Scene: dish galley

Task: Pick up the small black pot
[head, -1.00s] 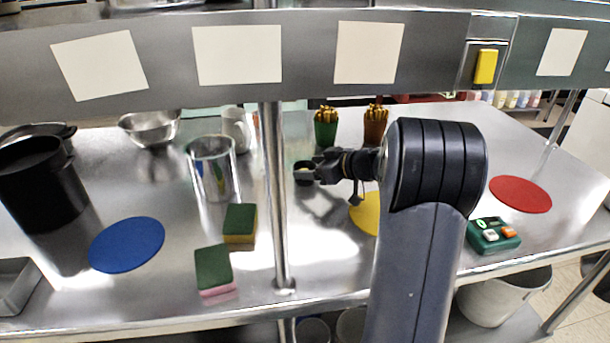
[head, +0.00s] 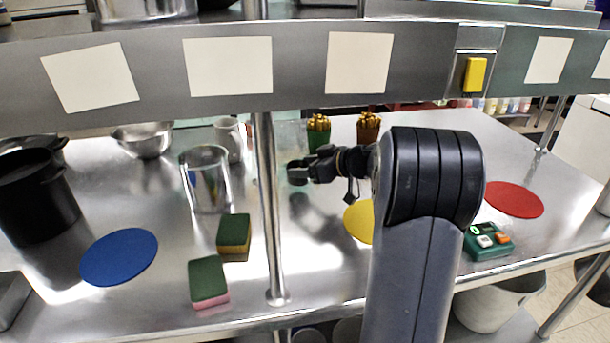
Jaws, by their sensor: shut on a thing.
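My gripper (head: 300,171) is near the middle of the head view, behind the front post and to its right. It is shut on a small dark thing, which looks like the small black pot (head: 297,181). The pot is largely hidden by the jaws, and it appears to be held a little above the steel counter, with a dark shadow below and to the right. A much larger black pot (head: 38,205) stands on the counter at the far left.
A steel post (head: 271,220) stands left of my gripper. Green and brown fries cups (head: 367,128) stand behind it. A yellow disc (head: 357,222) lies in front. Left are two sponges (head: 208,280), a steel cylinder (head: 204,180) and a blue disc (head: 118,257). A shelf edge (head: 300,68) crosses above.

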